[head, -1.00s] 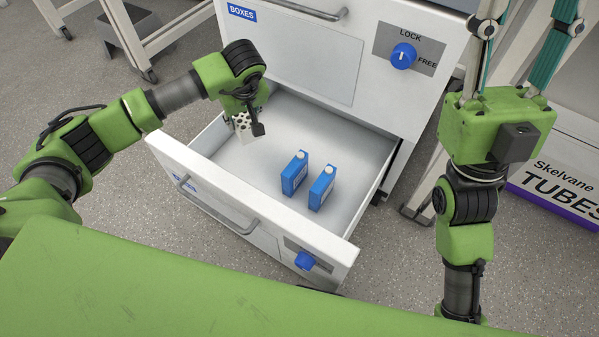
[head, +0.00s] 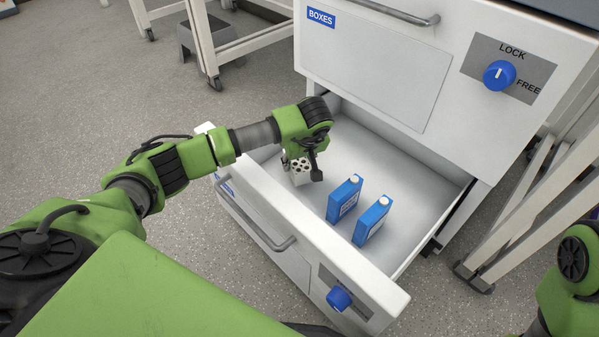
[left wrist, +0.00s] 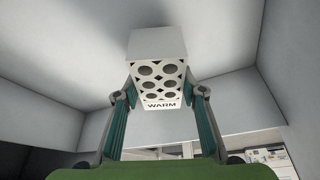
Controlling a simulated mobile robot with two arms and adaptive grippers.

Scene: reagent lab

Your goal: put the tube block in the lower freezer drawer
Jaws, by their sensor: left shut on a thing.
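The tube block (head: 300,170) is a small white block with dark round holes, at the left end inside the open lower drawer (head: 345,235). My left gripper (head: 302,162) reaches over the drawer front and is shut on the block. In the left wrist view the block (left wrist: 158,76) sits between the two teal-lined fingers, with its holes and the label WARM towards the camera. I cannot tell whether its underside touches the drawer floor. Only part of my right arm shows at the right edge of the head view; its gripper is out of view.
Two blue bottles (head: 345,198) (head: 372,220) with white caps stand in the drawer, right of the block. The drawer floor behind them is clear. The upper drawer (head: 385,65), marked BOXES, is shut above. Blue knobs (head: 499,75) (head: 339,298) sit on both drawer fronts.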

